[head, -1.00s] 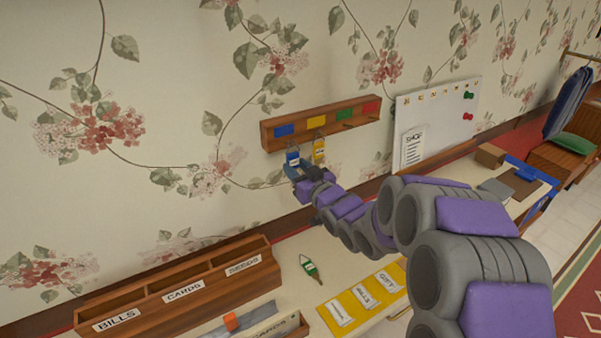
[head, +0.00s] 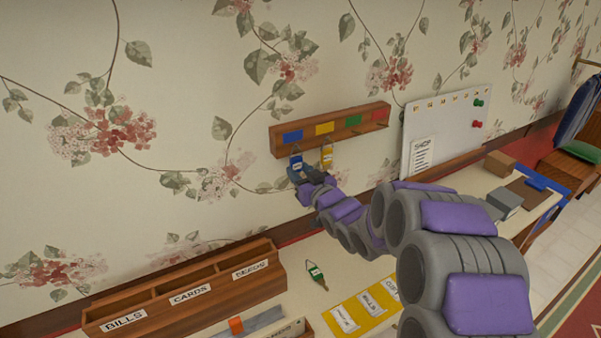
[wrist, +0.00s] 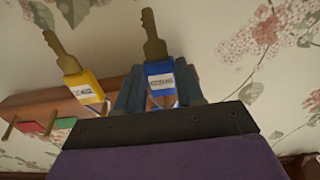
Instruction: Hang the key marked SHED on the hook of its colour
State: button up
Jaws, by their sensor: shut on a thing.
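My gripper (head: 304,176) is shut on a blue key (head: 296,165), just below the blue patch (head: 292,136) of the wooden hook rack (head: 275,141) on the wall. In the wrist view the blue key (wrist: 160,74) stands between both fingers, its label too small to read. Its loop looks close to the blue hook; I cannot tell whether it is on it. A yellow key (head: 327,158) hangs under the yellow patch (head: 325,128); it also shows in the wrist view (wrist: 84,87). Green (head: 353,121) and red (head: 380,115) patches have bare hooks.
A green key (head: 316,274) lies on the table. Near it are a wooden sorter (head: 152,314) labelled BILLS, CARDS and SEEDS, and a yellow mat (head: 362,313). A whiteboard (head: 450,132) stands right of the rack. The wall left of the rack is clear.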

dwell(0.3)
jog(key=o, duration=1.1)
jog(key=b+v, duration=0.7)
jog(key=v, duration=1)
jog(key=shift+d, duration=0.2)
jog(key=shift+s+f, duration=0.1)
